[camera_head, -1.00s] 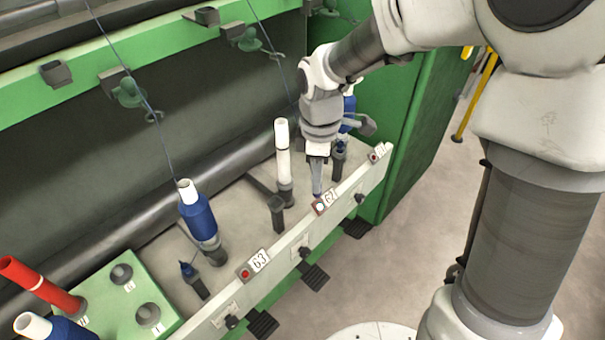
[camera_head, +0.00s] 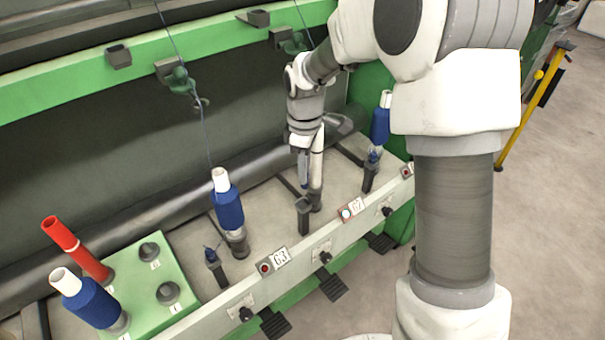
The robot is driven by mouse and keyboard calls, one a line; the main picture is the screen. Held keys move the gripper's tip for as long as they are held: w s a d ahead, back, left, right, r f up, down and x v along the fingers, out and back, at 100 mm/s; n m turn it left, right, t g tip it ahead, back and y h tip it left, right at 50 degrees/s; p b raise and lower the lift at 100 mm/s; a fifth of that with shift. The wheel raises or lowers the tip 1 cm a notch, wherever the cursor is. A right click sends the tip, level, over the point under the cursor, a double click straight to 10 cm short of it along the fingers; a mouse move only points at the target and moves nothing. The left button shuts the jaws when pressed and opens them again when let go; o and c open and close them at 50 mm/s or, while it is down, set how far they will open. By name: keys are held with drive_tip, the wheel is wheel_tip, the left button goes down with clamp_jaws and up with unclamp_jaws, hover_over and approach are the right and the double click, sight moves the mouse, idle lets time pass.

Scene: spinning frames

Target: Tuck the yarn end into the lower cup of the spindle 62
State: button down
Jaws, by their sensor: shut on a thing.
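Spindle 62 is behind the number plate 62 (camera_head: 356,205). Its white tube (camera_head: 317,165) is bare and stands upright, partly hidden by my gripper. In front of it is a short dark post with a cup-like top, the lower cup (camera_head: 303,217). My gripper (camera_head: 303,186) points down just above this cup, in front of the tube. Its fingers are shut. The yarn end between them is too thin to make out, and I cannot tell whether the fingertips touch the cup.
Spindle 63 with a blue bobbin (camera_head: 228,208) stands to the left, and another blue bobbin (camera_head: 380,125) to the right. A green block (camera_head: 185,262) holds a red tube (camera_head: 75,248) and a blue bobbin (camera_head: 92,303). The front rail (camera_head: 325,243) runs below the spindles.

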drive_tip(key=shift+w+a+f, duration=0.15)
drive_tip(key=shift+f, duration=0.1)
drive_tip(key=shift+f+b, duration=2.65)
drive_tip(key=shift+f, duration=0.75)
drive_tip(key=c, duration=0.7)
unclamp_jaws()
wheel_tip(320, 180, up, 17)
drive_tip(key=p, duration=0.4)
drive_tip(key=shift+r+p, duration=0.2)
drive_tip(key=shift+p, duration=0.2)
